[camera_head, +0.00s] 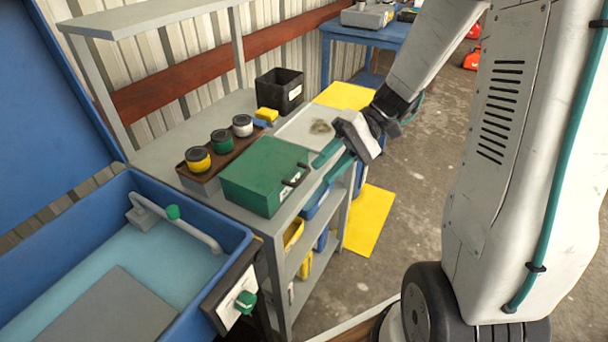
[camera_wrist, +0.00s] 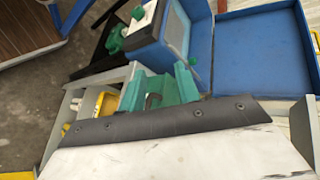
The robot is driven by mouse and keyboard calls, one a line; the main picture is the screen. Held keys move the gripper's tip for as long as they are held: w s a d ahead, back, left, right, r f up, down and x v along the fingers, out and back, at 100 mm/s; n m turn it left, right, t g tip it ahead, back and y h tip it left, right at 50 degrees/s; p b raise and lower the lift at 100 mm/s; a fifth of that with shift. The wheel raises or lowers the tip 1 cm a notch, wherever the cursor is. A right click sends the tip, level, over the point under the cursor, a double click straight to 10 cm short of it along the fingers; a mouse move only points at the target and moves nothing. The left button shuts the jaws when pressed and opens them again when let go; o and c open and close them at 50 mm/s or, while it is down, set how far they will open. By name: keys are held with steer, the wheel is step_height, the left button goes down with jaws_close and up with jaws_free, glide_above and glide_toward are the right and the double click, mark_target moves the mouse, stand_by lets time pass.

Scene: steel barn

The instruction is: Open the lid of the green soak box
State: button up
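The green soak box (camera_head: 258,178) stands on the grey bench with its lid down. A dark bar handle (camera_head: 296,176) sits on its right side. My gripper (camera_head: 332,159) has two teal fingers spread apart and empty. It is just to the right of the box, close to the handle and apparently not touching it. In the wrist view my gripper (camera_wrist: 158,76) shows its fingers apart. Part of the green box and a dark curved piece, apparently the handle, show between them, partly hidden by the wrist housing.
A blue tub (camera_head: 240,236) with its lid raised stands at the left. A brown tray (camera_head: 186,172) with three jars is behind the box. A black bin (camera_head: 279,90), yellow sponge (camera_head: 266,114) and pale tray (camera_head: 290,131) are farther back. Open floor lies right of the bench.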

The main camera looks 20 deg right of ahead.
mark_target(304, 174)
steer(key=w+d+f+m+t+y, duration=0.2)
steer(key=w+d+f+t+y, duration=0.25)
steer(key=w+f, duration=0.2)
steer(key=shift+h, duration=0.25)
steer(key=a, duration=0.2)
steer(key=a+f, duration=0.1)
steer(key=a, duration=0.3)
steer(key=shift+w+a+f, duration=0.3)
steer(key=shift+w+f, duration=0.1)
jaws_close()
